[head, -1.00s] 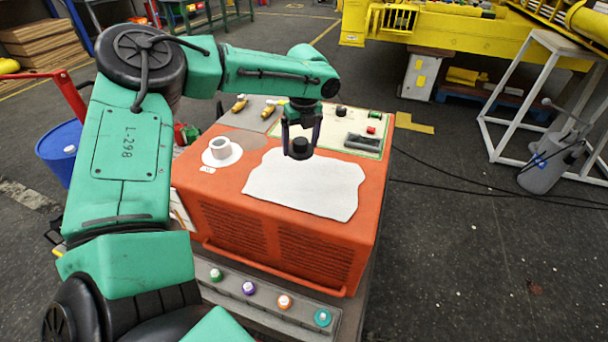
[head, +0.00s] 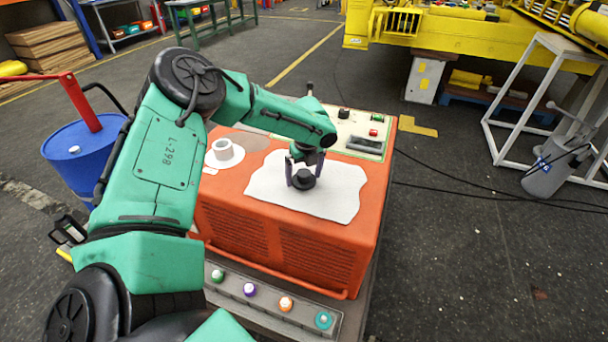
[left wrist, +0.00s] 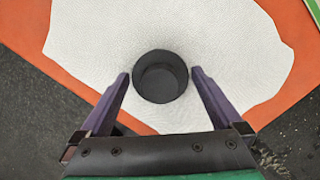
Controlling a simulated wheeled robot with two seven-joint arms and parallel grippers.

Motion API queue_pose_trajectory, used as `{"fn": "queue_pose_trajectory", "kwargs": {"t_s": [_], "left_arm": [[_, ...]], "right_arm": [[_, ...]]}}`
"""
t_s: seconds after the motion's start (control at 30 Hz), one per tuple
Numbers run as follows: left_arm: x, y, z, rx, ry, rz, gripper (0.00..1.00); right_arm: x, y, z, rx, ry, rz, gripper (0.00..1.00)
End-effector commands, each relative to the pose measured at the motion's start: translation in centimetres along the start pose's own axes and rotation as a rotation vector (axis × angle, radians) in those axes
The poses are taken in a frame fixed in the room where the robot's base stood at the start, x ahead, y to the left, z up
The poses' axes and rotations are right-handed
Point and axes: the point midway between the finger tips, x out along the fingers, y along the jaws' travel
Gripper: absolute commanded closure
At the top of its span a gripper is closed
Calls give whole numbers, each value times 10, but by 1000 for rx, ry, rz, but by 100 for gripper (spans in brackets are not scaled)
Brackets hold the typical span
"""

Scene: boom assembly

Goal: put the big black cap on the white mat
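The big black cap (head: 303,181), round with a wider rim, sits on the white mat (head: 335,201), left of its middle. The mat lies flat on top of the orange cabinet. My left gripper (head: 304,180) is over the mat, pointing down, with one purple finger on each side of the cap. In the left wrist view the cap (left wrist: 160,78) lies between the two fingertips (left wrist: 160,75), with a small gap on each side, so the gripper looks open. The mat (left wrist: 225,35) surrounds the cap there. My right gripper is not in view.
A white ring-shaped piece (head: 223,151) on a round white base stands left of the mat. A panel with a black grip (head: 365,145) and a red button (head: 373,132) lies behind it. Several coloured knobs line the front ledge (head: 265,308). A blue barrel (head: 75,160) stands left.

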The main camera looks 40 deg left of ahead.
Motion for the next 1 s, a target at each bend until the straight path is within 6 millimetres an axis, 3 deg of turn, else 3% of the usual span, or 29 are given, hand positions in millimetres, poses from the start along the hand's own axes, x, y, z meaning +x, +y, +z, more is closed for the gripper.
{"fn": "queue_pose_trajectory", "kwargs": {"t_s": [0.27,0.5,0.7,1.0], "left_arm": [[-16,-1,1,-1,0,-4,0],[-82,-1,1,-1,-1,-5,0],[-119,-1,1,0,0,-2,0],[-124,0,0,0,1,1,0]], "right_arm": [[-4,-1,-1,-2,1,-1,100],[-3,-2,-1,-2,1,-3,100],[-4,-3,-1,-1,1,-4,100],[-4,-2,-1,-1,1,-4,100]]}}
